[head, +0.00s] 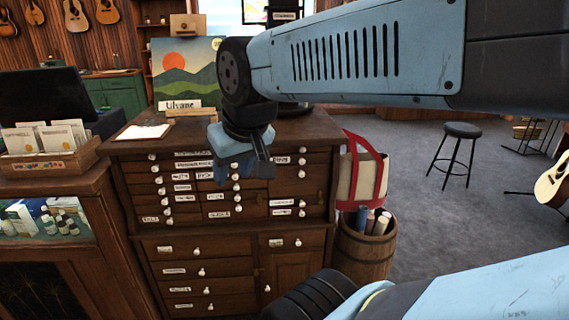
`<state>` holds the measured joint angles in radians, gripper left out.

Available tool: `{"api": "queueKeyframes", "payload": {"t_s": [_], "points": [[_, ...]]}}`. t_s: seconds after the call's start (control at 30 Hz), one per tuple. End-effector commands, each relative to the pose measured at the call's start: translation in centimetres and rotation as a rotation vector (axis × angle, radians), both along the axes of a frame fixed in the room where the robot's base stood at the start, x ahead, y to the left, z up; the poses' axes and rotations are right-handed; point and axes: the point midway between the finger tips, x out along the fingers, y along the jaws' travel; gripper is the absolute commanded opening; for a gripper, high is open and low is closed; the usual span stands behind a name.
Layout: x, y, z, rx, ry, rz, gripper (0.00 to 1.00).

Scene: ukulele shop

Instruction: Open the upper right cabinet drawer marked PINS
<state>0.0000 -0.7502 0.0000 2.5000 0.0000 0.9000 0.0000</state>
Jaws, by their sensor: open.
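The wooden cabinet (318,125) stands at the middle of the head view, its front covered in small drawers with white knobs and white labels. The upper right drawer (287,160) has a label that seems to read PINS, and a white knob (302,161) at its right. It looks shut. My gripper (246,174) is open and empty, hanging in front of the cabinet's upper middle drawers, left of that drawer and apart from its knob. My gripper and wrist hide some of the middle drawers and labels.
A painting (180,62) and a white paper (143,131) are on the cabinet top. A tote bag (359,178) and a wooden barrel (364,246) stand close to its right. A display counter (60,185) adjoins on the left. A stool (461,131) stands on open floor at right.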

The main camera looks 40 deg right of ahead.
Motion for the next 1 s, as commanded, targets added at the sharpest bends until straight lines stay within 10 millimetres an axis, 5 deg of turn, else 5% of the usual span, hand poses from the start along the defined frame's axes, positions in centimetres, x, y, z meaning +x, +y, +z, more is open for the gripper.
{"api": "queueKeyframes", "payload": {"t_s": [0.23,0.37,0.7,1.0], "points": [[0.6,-0.4,0.0,-0.007,-0.008,-0.01,0.51],[3.1,-2.7,-0.5,-0.042,-0.044,-0.049,0.51],[13.1,-12.7,-2.9,-0.212,-0.229,-0.154,0.51],[18.6,-21.8,-6.6,-0.32,-0.38,-0.157,0.51]]}}
